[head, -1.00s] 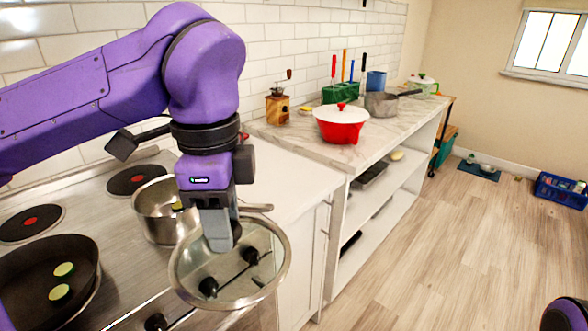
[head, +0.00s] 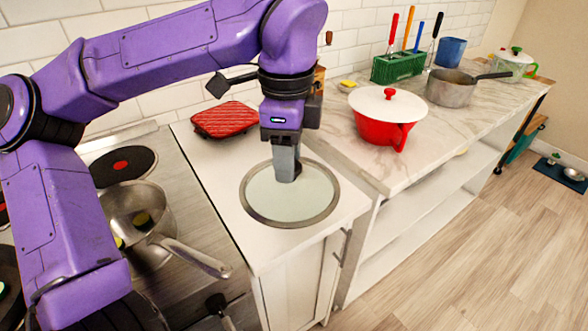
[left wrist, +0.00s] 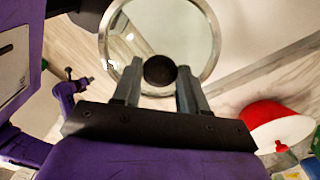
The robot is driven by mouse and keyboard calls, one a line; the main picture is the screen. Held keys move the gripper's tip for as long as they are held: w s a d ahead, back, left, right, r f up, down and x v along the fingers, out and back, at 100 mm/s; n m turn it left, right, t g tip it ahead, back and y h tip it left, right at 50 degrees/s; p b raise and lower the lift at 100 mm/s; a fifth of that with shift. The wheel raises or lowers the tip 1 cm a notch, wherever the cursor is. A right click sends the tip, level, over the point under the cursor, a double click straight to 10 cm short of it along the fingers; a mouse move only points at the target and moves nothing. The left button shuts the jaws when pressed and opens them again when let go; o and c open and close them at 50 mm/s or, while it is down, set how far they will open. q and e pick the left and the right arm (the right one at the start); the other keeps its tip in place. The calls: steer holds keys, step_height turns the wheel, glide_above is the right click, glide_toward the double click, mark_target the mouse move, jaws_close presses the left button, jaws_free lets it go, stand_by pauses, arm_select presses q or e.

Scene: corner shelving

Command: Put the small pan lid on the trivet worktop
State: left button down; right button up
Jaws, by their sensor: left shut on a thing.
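The small pan lid (head: 263,205), a round glass disc with a metal rim, is level over the white worktop (head: 215,165) between the stove and the marble counter. I cannot tell whether it touches the worktop. My left gripper (head: 287,175) points down and is shut on the lid's dark knob. In the left wrist view the lid (left wrist: 207,45) lies beyond the fingers, with the knob between the left gripper's tips (left wrist: 160,78). A red ribbed pad (head: 225,119), perhaps the trivet, lies behind the lid on the same worktop. My right gripper is out of view.
A steel saucepan (head: 135,205) stands on the stove at left, its handle pointing toward the worktop's front. A red pot with a white lid (head: 385,115) stands on the marble counter at right. A green holder with utensils (head: 398,67) and a grey pan (head: 450,90) are farther back.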

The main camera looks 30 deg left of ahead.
arm_select(q)
steer(key=w+a, duration=0.1)
steer(key=w+a+f+p, duration=0.1)
steer(key=w+a+f, duration=0.1)
steer(key=w, duration=0.1)
steer(key=shift+w+f, duration=0.1)
steer(key=w+f, duration=0.1)
steer(key=f, duration=0.1)
steer(key=w+a+f+p, duration=0.1)
steer(key=f, duration=0.2)
steer(key=w+a+f, duration=0.1)
steer(key=f, duration=0.2)
steer(key=shift+w+a+f, duration=0.1)
steer(key=shift+w+a, duration=0.1)
steer(key=shift+w, duration=0.1)
steer(key=shift+f, duration=0.3)
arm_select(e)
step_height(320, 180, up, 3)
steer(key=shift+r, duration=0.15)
arm_select(q)
steer(key=shift+f, duration=0.2)
steer(key=c, duration=0.6)
jaws_free()
